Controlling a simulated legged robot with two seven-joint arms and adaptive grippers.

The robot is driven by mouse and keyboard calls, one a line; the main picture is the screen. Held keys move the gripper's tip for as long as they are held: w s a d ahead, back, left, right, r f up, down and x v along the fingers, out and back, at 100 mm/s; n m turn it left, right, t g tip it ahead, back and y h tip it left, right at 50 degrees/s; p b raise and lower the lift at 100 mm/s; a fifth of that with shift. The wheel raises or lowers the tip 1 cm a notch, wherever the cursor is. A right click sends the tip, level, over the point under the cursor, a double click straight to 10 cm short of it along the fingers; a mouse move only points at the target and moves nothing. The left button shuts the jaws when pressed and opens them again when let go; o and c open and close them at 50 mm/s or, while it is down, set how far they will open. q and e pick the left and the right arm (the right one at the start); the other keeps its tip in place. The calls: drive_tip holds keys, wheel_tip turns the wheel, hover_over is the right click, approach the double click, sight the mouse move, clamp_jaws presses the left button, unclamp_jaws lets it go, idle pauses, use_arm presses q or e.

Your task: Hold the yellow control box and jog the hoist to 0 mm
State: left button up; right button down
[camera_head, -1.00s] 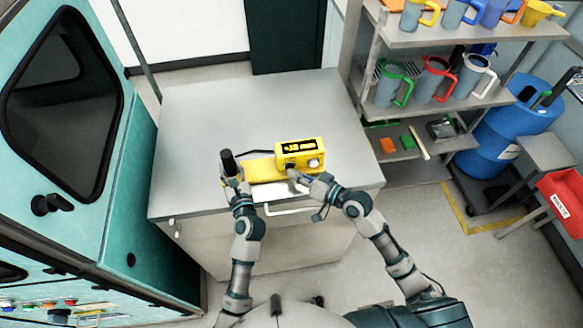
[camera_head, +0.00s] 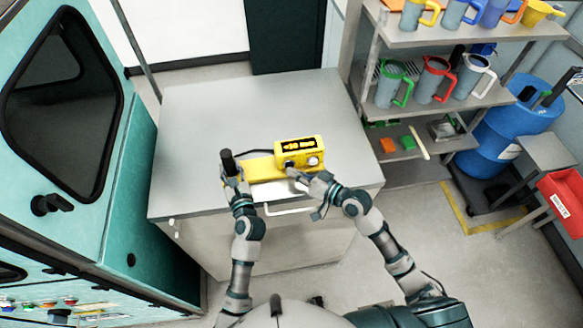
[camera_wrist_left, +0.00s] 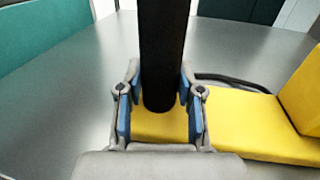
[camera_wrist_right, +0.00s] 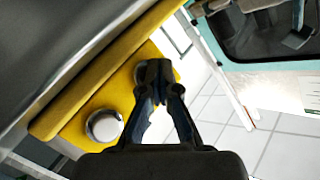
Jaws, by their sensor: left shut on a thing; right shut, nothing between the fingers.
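The yellow control box (camera_head: 298,153) stands on the grey bench top, with a lit display and two knobs on its front face. Its flat yellow base (camera_head: 258,172) runs left to an upright black handle (camera_head: 228,160). My left gripper (camera_head: 232,182) is shut on the black handle; the left wrist view shows the fingers on both sides of the handle (camera_wrist_left: 163,60). My right gripper (camera_head: 293,174) is shut and empty, its fingertips at the box's left knob. In the right wrist view the tips (camera_wrist_right: 157,72) hide most of that knob; the other silver knob (camera_wrist_right: 103,125) is clear.
A black cable (camera_wrist_left: 235,80) lies behind the base on the bench top (camera_head: 200,115). The rear of the bench is clear. A teal cabinet (camera_head: 130,200) stands at left. Shelves with mugs (camera_head: 435,80) and a blue barrel (camera_head: 515,125) stand at right.

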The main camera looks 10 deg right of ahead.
drive_tip(key=shift+s, duration=1)
drive_tip(key=shift+s, duration=0.1)
drive_tip(key=shift+s, duration=2.45)
drive_tip(key=s, duration=0.3)
drive_tip(key=shift+d, duration=0.1)
idle(0.4)
